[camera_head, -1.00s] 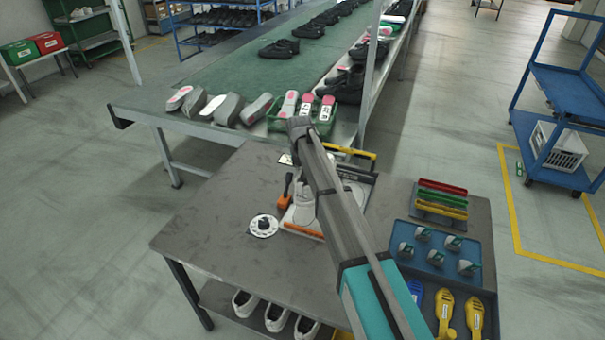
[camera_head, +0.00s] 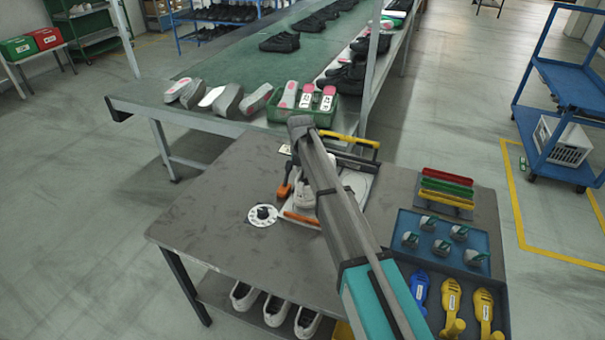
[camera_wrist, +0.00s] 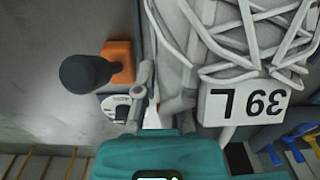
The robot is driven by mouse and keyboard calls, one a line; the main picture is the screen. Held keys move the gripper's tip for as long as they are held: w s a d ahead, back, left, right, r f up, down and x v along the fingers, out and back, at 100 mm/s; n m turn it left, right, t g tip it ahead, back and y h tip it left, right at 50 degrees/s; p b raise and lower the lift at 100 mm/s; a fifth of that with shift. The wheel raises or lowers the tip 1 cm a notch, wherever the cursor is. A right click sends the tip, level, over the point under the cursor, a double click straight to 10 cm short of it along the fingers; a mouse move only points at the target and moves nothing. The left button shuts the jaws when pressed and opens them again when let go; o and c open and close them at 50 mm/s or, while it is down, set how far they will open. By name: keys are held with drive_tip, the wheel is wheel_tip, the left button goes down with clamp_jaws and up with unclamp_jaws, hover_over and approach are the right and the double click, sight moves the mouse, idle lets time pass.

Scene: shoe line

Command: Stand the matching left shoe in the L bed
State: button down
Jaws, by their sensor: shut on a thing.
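A white laced shoe with a tag reading "39 L" (camera_wrist: 243,104) fills the upper right of the wrist view; the tag looks upside down there. My gripper (camera_wrist: 150,118) enters that view from below with its teal body and is shut on the white shoe; its fingertips are mostly hidden. In the head view a white shoe (camera_head: 303,197) shows beside my arm, above a pale board (camera_head: 300,217) on the workbench. My arm hides part of the board and my gripper there. I cannot make out the L bed's marking.
An orange-based part with a black knob (camera_wrist: 88,72) stands close beside the shoe. A white disc (camera_head: 263,215) lies left of the board on the workbench (camera_head: 215,215). A blue tray (camera_head: 432,260) and coloured bars (camera_head: 446,187) are at right. The bench's left is clear.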

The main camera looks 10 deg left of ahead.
drive_tip(key=shift+f, duration=0.4)
drive_tip(key=c, duration=0.7)
unclamp_jaws()
drive_tip(key=shift+r+p, duration=4.8)
drive_tip(key=shift+r, duration=0.25)
